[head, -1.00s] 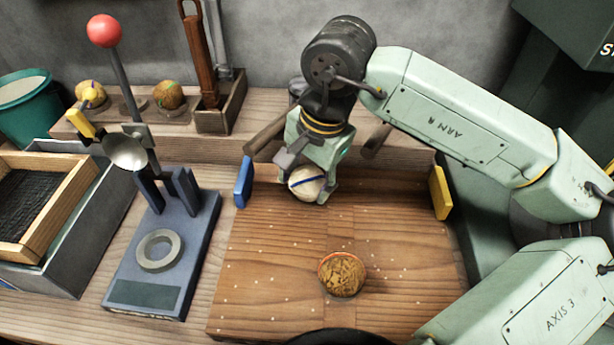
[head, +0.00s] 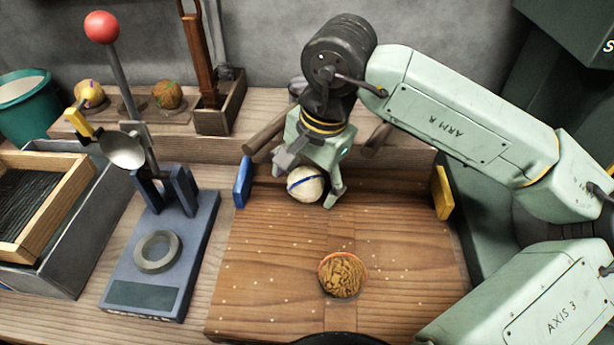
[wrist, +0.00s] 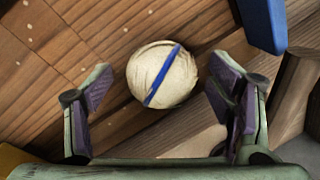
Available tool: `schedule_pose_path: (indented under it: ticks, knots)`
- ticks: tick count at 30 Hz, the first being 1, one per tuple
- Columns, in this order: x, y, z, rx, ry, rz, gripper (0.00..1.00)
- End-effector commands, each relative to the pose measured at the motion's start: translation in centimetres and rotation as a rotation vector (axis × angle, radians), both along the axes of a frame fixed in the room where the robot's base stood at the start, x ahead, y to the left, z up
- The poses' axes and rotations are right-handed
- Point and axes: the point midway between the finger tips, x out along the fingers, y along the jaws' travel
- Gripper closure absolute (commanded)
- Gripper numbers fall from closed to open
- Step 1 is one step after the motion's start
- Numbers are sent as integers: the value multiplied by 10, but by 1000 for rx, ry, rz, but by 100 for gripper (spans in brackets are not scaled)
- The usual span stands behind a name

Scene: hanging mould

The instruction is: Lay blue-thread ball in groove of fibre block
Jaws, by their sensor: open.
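The blue-thread ball (head: 305,185) is pale cream with one blue stripe. It rests at the back of the brown plank-like board (head: 265,255), left of the middle; it also shows in the wrist view (wrist: 165,75). My gripper (head: 309,181) is open above and around it, one finger on each side. In the wrist view both finger pads stand clear of the ball. No piece is clearly recognisable as the fibre block; the board has a strip down its middle, but I cannot tell whether that is the groove.
A brown ball with an orange thread (head: 342,276) sits at the board's front middle. A blue stop (head: 242,182) and a yellow stop (head: 441,193) flank the board. A blue lever stand (head: 190,262) and a wooden frame (head: 70,198) stand left. Two thread balls (head: 167,95) sit behind.

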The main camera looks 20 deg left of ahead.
Motion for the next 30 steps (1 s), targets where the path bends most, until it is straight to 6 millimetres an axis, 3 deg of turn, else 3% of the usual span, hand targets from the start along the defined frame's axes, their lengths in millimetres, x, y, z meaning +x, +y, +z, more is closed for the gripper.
schedule_pose_path:
  ticks: [8, 22, 30]
  knots:
    - [0, -1, 6, -1, -2, -1, 25]
    - [-7, -16, 94, 0, -2, 0, 25]
    - [-9, -21, 117, -1, -1, 0, 25]
